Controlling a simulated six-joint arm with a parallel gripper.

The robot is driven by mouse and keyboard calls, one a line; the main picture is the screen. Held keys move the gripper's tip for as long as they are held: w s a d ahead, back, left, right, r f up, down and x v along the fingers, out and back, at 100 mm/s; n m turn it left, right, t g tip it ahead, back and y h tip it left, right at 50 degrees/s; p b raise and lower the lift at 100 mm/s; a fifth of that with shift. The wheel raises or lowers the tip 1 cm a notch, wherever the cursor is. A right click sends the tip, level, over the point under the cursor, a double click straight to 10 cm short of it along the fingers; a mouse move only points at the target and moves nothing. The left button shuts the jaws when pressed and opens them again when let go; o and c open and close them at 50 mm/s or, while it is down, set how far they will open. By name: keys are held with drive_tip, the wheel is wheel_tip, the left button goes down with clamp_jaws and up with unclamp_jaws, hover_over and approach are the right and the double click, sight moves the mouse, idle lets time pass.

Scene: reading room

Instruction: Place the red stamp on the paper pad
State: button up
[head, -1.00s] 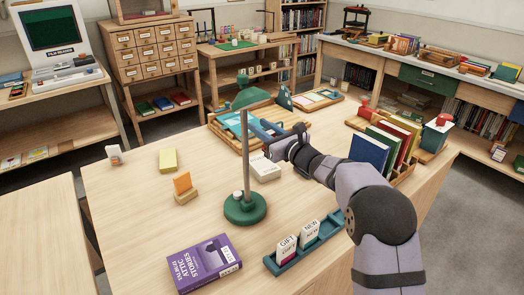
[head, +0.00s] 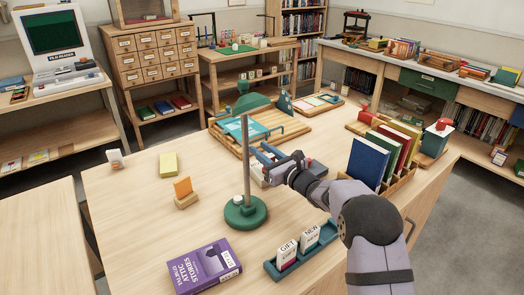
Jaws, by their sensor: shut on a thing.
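My gripper (head: 265,153) is at mid-table, its blue fingers pointing left, just behind the green lamp-like stand. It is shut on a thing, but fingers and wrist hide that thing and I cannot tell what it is. A white block (head: 257,174), possibly the paper pad, lies below the gripper and is mostly hidden by the stand's pole and my wrist. A small red-topped thing (head: 365,117), possibly a stamp, stands in the wooden tray at the back right. I see no red between my fingers.
The green stand (head: 245,212) rises close in front of my gripper. A teal card holder (head: 304,254) and purple book (head: 204,267) lie at the front. Upright books (head: 368,162) stand right. A wooden tray with teal sheets (head: 222,137) is behind.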

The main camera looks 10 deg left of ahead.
drive_tip(key=shift+f+b, duration=0.2)
drive_tip(key=shift+b, duration=0.1)
drive_tip(key=o, duration=1.1)
drive_tip(key=shift+c, duration=0.2)
drive_tip(key=shift+r, duration=0.1)
drive_tip(key=shift+r+p, duration=0.15)
drive_tip(key=shift+p, duration=0.2)
drive_tip(key=b+v, duration=0.2)
drive_tip(key=v, duration=1)
